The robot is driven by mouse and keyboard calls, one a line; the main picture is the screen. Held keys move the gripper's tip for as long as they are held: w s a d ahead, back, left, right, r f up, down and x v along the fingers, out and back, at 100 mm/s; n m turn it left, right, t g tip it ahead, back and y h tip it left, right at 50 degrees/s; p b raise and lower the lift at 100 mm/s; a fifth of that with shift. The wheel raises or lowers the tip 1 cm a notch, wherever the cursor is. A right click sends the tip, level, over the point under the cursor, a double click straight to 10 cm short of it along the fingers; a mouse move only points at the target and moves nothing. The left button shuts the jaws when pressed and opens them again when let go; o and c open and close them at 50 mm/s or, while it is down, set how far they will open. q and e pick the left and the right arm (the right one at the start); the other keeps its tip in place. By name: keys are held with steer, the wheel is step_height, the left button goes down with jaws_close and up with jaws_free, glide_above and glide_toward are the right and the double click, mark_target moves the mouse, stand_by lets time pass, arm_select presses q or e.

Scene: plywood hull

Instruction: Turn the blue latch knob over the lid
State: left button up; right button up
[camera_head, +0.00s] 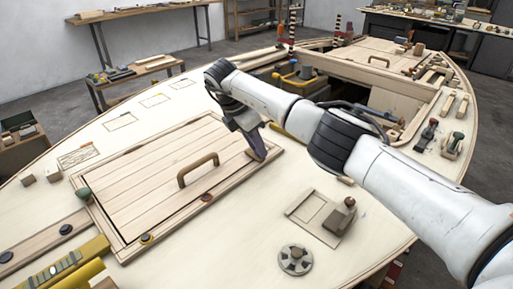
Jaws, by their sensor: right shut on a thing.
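The wooden lid (150,180) lies flat and closed in its frame on the plywood deck, with a brown arched handle (198,170) near its middle. My right gripper (258,152) points down at the lid's right edge, near its far right corner. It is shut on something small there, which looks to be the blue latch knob. The fingers hide most of that knob, so its turn cannot be made out. A green knob (83,193), a red-brown knob (207,197) and a yellow-ringed knob (147,239) sit around the lid. My left gripper is not in view.
A grey round valve wheel (295,259) and a small plate with a brown-knobbed lever (343,217) lie right of the lid. A yellow tool (62,265) is at the lower left. An open hatch (345,95) lies behind my right arm.

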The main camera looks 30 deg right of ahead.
stand_by(0.4)
steer(key=o, duration=1.1)
steer(key=v, duration=1)
steer(key=shift+r, duration=0.2)
